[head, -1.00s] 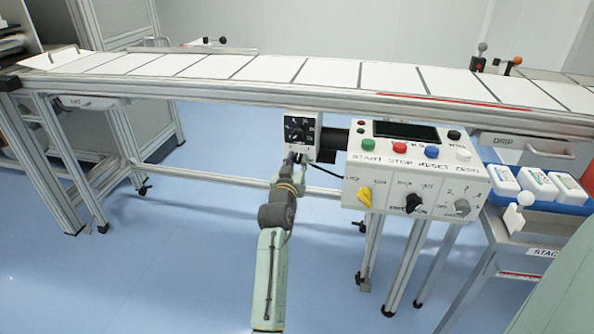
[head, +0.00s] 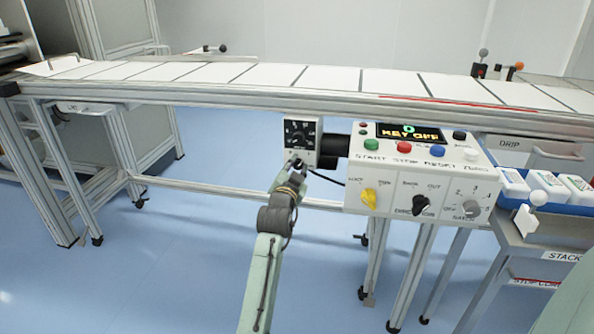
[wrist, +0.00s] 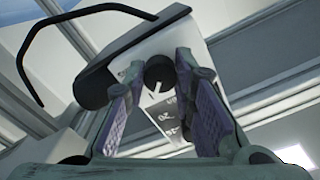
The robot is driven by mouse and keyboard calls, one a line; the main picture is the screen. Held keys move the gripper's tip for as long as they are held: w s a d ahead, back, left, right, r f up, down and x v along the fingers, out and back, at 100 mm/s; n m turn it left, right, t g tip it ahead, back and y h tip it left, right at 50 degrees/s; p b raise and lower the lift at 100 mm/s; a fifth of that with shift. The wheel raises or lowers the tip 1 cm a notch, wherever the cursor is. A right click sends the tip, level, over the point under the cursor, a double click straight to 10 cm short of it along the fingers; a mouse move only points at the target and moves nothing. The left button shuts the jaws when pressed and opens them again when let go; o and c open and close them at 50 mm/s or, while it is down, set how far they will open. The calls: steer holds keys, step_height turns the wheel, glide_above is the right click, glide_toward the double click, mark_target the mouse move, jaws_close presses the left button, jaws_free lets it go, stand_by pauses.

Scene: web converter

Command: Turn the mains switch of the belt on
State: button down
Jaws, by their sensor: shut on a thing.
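A small white switch box (head: 315,150) with a black dial face hangs under the belt (head: 270,73), left of the control panel. My gripper (head: 297,166) is at the lower front of this box. In the wrist view a round black knob (wrist: 157,72) with a white mark shows between the two purple-padded fingers of my gripper (wrist: 156,88), and they are shut on it. The yellow selector (head: 369,198) is on the panel's lower left. Fine lettering on the box is too small to read.
The control panel (head: 430,178) carries coloured buttons and a black selector (head: 420,204). A black cable (head: 325,177) runs by my gripper. A blue tray (head: 560,205) of white packs stands at right. Frame legs stand below the belt; the floor (head: 150,270) at left is clear.

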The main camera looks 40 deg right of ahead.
stand_by(0.5)
steer(key=c, duration=1.3)
jaws_free()
steer(key=shift+c, duration=0.2)
steer(key=v, duration=0.7)
steer(key=shift+s+a, duration=0.15)
steer(key=shift+s, duration=0.05)
